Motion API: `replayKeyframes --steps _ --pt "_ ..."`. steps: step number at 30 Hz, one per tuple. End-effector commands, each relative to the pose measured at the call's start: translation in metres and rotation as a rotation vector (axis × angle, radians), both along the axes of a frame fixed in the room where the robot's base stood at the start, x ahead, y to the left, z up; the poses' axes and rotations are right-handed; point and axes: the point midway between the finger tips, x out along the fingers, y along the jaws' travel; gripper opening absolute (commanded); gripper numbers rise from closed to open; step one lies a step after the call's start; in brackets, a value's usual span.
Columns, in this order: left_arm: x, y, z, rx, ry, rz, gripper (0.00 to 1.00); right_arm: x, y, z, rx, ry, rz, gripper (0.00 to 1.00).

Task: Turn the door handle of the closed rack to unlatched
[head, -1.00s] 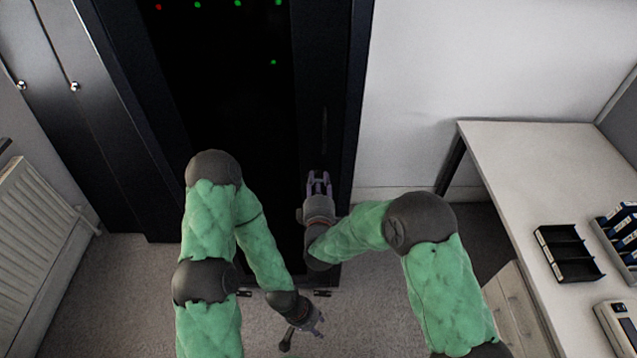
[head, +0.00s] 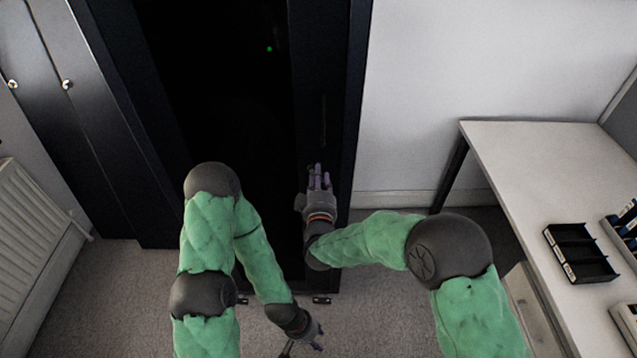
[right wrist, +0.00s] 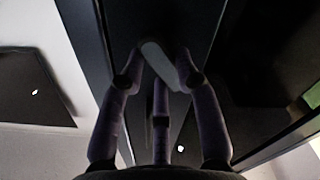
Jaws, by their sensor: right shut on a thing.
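The closed rack (head: 222,130) is a tall black cabinet with a dark door and a black frame on its right side. My right gripper (head: 319,176) is at the right edge of the door, on the frame. In the right wrist view, its purple fingers (right wrist: 160,75) are shut around the grey door handle (right wrist: 158,62), which lies slanted between the fingertips. The handle is hidden behind the gripper in the head view. My left gripper (head: 302,344) hangs low over the floor in front of the rack, away from the handle; its fingers are too small to read.
A white desk (head: 520,160) stands at the right with a black tray (head: 580,255) and other items near its right side. A radiator (head: 40,215) is at the left. Carpeted floor (head: 110,300) lies in front of the rack.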

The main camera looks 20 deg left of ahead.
Motion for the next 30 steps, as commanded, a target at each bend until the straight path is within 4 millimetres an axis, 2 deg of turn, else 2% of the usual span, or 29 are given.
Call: replayKeyframes --steps 3,15,21,30 --pt "0.0 0.0 -0.012 0.0 0.0 0.0 0.4 0.0 0.0 -0.004 0.108 0.03 0.001 0.0" --pt "0.0 0.0 -0.038 0.0 0.0 0.0 0.4 0.0 -0.001 -0.006 0.431 0.126 0.0 0.0" --pt "0.0 0.0 -0.046 0.0 0.0 0.0 0.4 0.0 -0.001 -0.006 0.539 0.157 0.0 0.0" --pt "0.0 0.0 -0.051 0.0 0.0 0.0 0.4 0.0 -0.001 -0.005 0.612 0.179 -0.001 0.0"
